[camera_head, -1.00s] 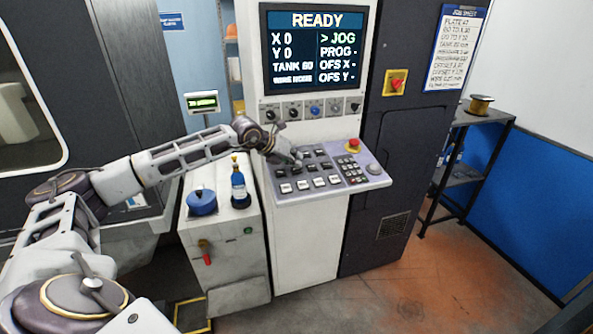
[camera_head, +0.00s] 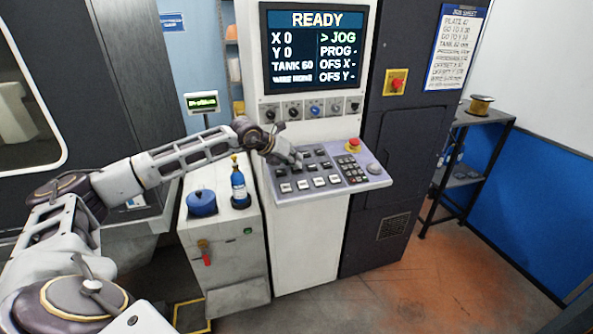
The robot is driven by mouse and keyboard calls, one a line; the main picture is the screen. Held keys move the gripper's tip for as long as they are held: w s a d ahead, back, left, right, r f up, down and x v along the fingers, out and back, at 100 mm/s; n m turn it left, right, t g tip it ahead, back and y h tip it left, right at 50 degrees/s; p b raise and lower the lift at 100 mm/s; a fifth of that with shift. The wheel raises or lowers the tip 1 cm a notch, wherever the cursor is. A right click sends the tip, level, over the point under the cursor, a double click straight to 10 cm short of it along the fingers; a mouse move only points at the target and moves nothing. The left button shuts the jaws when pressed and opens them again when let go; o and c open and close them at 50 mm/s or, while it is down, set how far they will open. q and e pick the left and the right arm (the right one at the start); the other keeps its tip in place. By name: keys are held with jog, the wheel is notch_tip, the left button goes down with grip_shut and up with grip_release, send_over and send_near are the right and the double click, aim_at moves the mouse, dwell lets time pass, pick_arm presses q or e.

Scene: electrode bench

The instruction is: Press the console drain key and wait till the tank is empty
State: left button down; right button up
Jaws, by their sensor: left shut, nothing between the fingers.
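The console (camera_head: 330,182) has a sloped panel with several rows of keys, a red stop button and a grey knob. My left gripper (camera_head: 297,162) is shut and empty, pointing down at the upper left keys of the panel. It hides the key under it, so I cannot tell which key this is or whether it touches. The console screen (camera_head: 315,47) reads READY, X 0, Y 0, TANK 60, with a mark at JOG. The tank's inside is not visible. My right gripper is not in view.
A white cabinet (camera_head: 228,262) left of the console carries a blue round container (camera_head: 202,202) and a blue bottle (camera_head: 239,183), close under my left arm. A small green-lit display (camera_head: 202,101) stands behind. A dark shelf stand (camera_head: 470,150) is at the right. The floor in front is clear.

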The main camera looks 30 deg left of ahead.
aim_at(297, 171)
pick_arm(q)
jog(key=shift+f, duration=0.15)
dwell(0.7)
jog(key=shift+s+d+r, duration=0.1)
jog(key=shift+r, duration=0.75)
jog(key=shift+s+d+r+p, duration=0.15)
jog(key=shift+r+p, duration=0.15)
jog(key=shift+r, duration=0.5)
jog(key=shift+s+d+r+p, duration=0.1)
jog(key=shift+r+p, duration=0.2)
jog(key=shift+r, duration=0.55)
jog(key=shift+s+d+r+p, duration=0.15)
jog(key=shift+r+p, duration=0.15)
jog(key=shift+r, duration=0.5)
